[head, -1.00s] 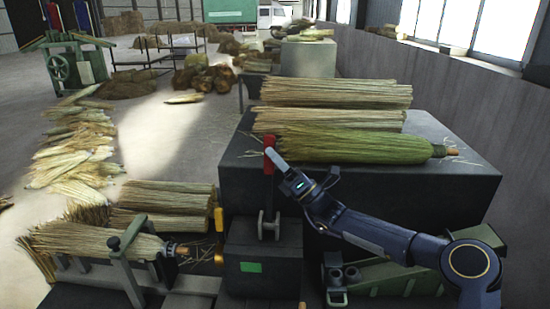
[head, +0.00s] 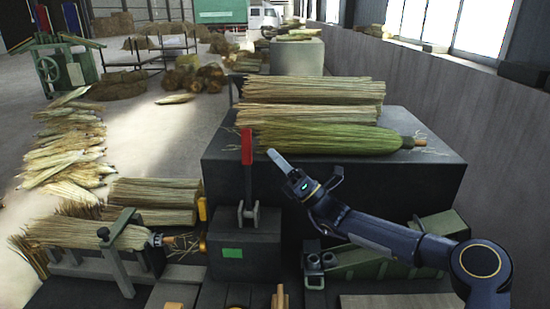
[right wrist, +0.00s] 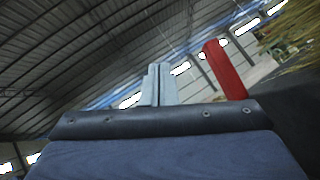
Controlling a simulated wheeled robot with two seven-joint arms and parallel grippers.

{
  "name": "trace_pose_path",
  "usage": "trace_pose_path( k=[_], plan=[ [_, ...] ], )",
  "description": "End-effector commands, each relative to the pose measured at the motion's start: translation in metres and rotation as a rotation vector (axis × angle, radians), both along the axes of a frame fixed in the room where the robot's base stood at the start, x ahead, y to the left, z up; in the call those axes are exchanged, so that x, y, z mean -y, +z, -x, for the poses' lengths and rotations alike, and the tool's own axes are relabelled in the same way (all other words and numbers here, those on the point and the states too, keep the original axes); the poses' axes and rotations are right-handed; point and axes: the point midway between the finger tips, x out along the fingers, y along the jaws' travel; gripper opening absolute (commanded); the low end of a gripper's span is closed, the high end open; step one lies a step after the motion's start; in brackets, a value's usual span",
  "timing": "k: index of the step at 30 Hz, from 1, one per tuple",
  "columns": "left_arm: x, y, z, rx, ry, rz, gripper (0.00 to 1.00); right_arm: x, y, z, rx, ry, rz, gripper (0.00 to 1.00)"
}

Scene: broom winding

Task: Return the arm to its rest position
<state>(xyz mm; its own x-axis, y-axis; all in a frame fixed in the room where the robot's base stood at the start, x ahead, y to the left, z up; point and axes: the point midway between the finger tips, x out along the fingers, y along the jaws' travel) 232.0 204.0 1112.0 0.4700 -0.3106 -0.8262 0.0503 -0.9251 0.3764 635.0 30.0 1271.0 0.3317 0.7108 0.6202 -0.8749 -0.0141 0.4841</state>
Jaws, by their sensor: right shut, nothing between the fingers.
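My right arm (head: 385,235) reaches in from the lower right in the head view. Its gripper (head: 277,160) is shut and empty, with its grey fingers pointing up and left. The fingers also show together in the right wrist view (right wrist: 158,84). The fingertips are just right of a red-handled lever (head: 247,147) and apart from it. The red handle stands upright on a dark block (head: 245,245) with a green patch; it also shows in the right wrist view (right wrist: 226,70). My left gripper is not in view.
A dark table (head: 330,180) behind the gripper bears several straw bundles, the nearest green (head: 330,138). A broom bundle (head: 75,233) lies in a stand at lower left. A green machine part (head: 390,255) lies below my right arm. A wall runs along the right.

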Motion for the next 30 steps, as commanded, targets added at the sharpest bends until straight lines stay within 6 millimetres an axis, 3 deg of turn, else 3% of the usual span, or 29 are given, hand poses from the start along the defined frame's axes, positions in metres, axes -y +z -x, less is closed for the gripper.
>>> trace_pose_path(
  k=[9,13,17,21,26,30],
  plan=[
    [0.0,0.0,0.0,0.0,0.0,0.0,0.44,-0.001,0.001,0.002,0.005,0.002,0.005,0.0],
    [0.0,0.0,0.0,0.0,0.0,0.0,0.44,-0.01,0.01,0.024,0.102,0.004,0.103,0.0],
    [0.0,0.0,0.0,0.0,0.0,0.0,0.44,-0.025,0.017,0.082,0.367,0.004,0.373,0.0],
    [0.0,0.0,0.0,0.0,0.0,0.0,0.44,-0.021,-0.003,0.153,0.748,0.004,0.74,0.0],
    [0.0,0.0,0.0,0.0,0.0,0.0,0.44,0.02,-0.039,0.217,1.155,0.02,1.124,0.0],
    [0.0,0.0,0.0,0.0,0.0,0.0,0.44,0.077,-0.069,0.265,1.475,0.068,1.419,0.0]
  ],
)
